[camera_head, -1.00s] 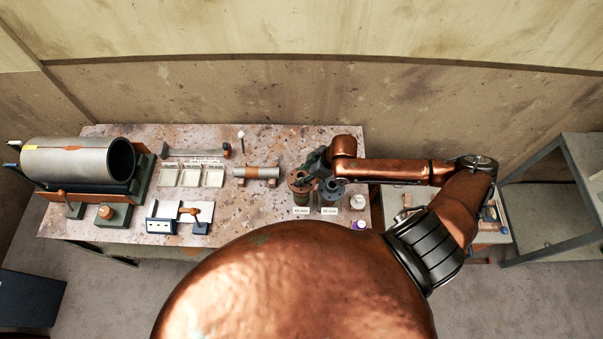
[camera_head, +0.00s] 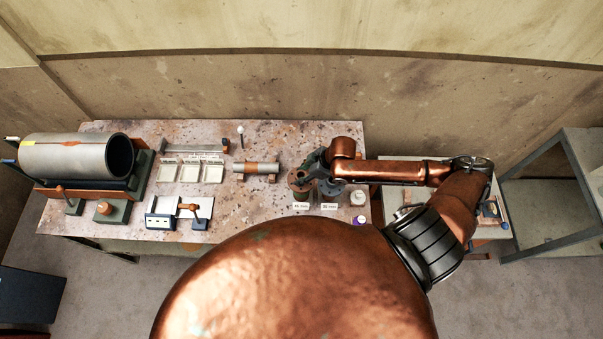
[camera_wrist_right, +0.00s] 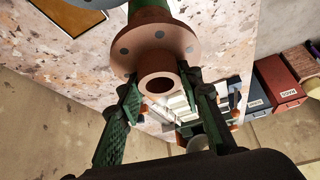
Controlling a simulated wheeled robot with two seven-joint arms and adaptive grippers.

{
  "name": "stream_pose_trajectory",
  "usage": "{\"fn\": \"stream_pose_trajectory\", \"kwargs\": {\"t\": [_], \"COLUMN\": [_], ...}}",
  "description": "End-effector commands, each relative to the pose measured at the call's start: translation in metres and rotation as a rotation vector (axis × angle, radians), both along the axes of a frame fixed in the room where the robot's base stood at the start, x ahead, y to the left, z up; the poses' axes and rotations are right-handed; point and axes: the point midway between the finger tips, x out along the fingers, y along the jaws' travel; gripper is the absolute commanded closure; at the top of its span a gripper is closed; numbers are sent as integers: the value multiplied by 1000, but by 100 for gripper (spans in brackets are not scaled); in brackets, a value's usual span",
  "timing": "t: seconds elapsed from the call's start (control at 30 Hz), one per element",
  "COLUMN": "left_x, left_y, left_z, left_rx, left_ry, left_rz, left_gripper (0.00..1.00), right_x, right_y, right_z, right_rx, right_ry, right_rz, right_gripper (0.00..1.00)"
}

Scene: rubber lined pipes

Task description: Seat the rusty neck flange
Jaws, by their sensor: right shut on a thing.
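The rusty neck flange (camera_head: 298,182) is at the right part of the bench in the head view, behind a small white label. In the right wrist view, its round bolt-holed plate and hollow neck (camera_wrist_right: 160,83) show large. My right gripper (camera_head: 314,164) reaches it from above and is shut on the neck, with one green finger on each side (camera_wrist_right: 160,95). A green post (camera_wrist_right: 150,10) shows just beyond the plate; I cannot tell whether the flange rests on it. My left gripper is not in view.
A grey flange (camera_head: 331,187) stands close on the right of the rusty one. A white pot (camera_head: 357,198) is near the bench's right edge. A large grey pipe (camera_head: 70,158) lies in a cradle at left. White trays (camera_head: 190,174) and a short pipe (camera_head: 256,169) lie between.

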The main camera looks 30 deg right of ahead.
Motion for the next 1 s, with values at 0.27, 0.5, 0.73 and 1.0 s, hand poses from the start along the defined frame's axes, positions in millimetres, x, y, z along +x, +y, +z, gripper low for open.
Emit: {"fn": "stream_pose_trajectory", "kwargs": {"t": [0.27,0.5,0.73,1.0], "left_x": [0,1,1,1], "left_y": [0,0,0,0], "left_z": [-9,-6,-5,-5], "left_rx": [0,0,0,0], "left_ry": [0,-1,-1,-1], "left_rz": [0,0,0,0], "left_gripper": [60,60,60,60], "right_x": [1,1,1,1], "right_y": [0,1,1,1], "right_z": [-17,-23,-25,-26], "right_rx": [1,1,1,1], "right_ry": [-3,-2,-3,-3], "right_rz": [0,0,0,0], "right_gripper": [100,100,100,100]}}
